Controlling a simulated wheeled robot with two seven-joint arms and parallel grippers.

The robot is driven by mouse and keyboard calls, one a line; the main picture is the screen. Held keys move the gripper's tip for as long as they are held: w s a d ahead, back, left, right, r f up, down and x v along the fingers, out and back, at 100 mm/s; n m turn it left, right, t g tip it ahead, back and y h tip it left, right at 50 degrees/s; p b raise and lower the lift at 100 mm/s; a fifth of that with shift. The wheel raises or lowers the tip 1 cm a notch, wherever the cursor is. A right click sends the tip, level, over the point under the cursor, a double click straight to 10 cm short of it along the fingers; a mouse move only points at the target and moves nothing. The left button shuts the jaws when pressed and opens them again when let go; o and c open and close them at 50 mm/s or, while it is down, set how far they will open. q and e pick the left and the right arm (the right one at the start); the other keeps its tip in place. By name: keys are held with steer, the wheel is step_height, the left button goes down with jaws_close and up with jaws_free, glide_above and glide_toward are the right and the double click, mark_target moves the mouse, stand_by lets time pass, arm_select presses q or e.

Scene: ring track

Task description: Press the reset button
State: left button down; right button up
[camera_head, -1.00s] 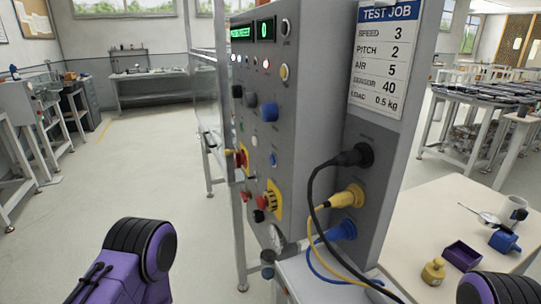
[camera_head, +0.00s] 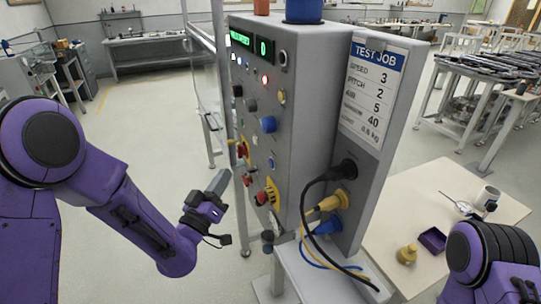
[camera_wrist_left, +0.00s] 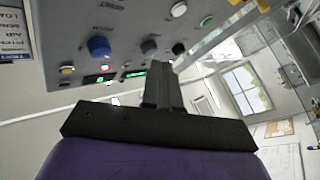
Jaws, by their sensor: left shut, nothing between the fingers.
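The grey control panel (camera_head: 262,110) carries several buttons and knobs. My right gripper is out of view.
Black, yellow and blue cables (camera_head: 313,225) loop from the panel's side. The floor left of the panel is clear.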

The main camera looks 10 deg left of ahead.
mark_target(272, 163)
arm_select(q)
steer(key=shift+w, duration=0.1)
steer(key=w+d+p, duration=0.1)
steer(key=w+d, duration=0.4)
steer(key=d, duration=0.2)
steer(key=shift+d, duration=0.2)
steer(key=shift+s, duration=0.1)
stand_by(1.8)
steer(key=shift+w+d, duration=0.3)
steer(key=shift+d, duration=0.05)
